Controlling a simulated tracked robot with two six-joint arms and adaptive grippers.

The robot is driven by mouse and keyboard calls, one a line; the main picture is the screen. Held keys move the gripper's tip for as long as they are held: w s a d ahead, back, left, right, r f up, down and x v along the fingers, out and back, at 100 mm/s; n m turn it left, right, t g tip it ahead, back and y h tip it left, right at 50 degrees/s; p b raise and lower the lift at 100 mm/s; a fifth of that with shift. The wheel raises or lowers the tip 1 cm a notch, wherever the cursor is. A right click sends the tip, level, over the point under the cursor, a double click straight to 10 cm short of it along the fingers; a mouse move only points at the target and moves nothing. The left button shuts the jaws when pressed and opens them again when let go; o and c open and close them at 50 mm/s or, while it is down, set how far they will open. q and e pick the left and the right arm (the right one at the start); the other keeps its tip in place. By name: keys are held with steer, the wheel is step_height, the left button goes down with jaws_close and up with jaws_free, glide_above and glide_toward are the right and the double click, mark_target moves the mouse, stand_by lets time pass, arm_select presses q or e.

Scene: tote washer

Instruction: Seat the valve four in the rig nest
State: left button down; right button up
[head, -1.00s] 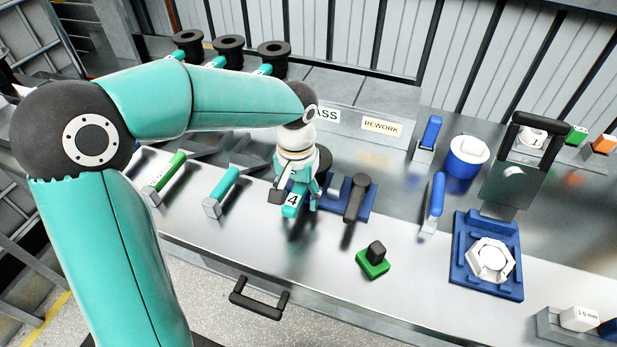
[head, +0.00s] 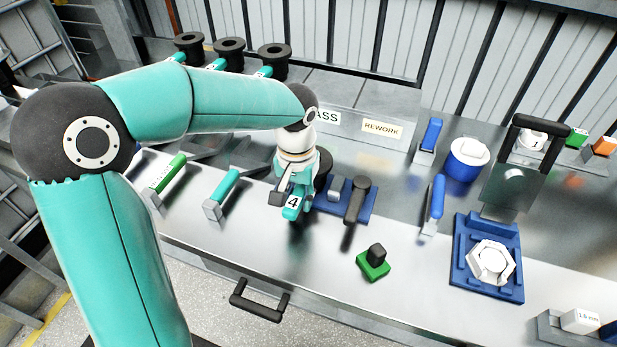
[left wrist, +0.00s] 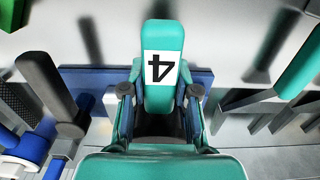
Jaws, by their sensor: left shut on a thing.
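Valve four is a teal piece with a white "4" label (head: 293,204), and its label also shows in the left wrist view (left wrist: 162,68). My left gripper (head: 292,189) is shut on it, with one finger on each side in the left wrist view. The blue rig base (head: 366,203), with a grey block and a black lever, is just right of the gripper. The gripper partly hides this base, and I cannot tell whether the valve touches it. A black round part shows behind the gripper. My right gripper is not in view.
A green block with a black knob (head: 373,265) stands in front of the rig. A blue fixture with a white hexagonal ring (head: 461,270) is at the right. Several black-topped valves (head: 274,57) stand at the back left. Green (head: 171,172) and teal (head: 224,188) handles are left of my gripper.

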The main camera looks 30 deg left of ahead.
mark_target(298, 193)
arm_select(q)
steer(key=shift+r, duration=0.1)
steer(key=shift+r+p, duration=2.85)
steer(key=shift+r, duration=0.65)
steer(key=shift+f, duration=0.1)
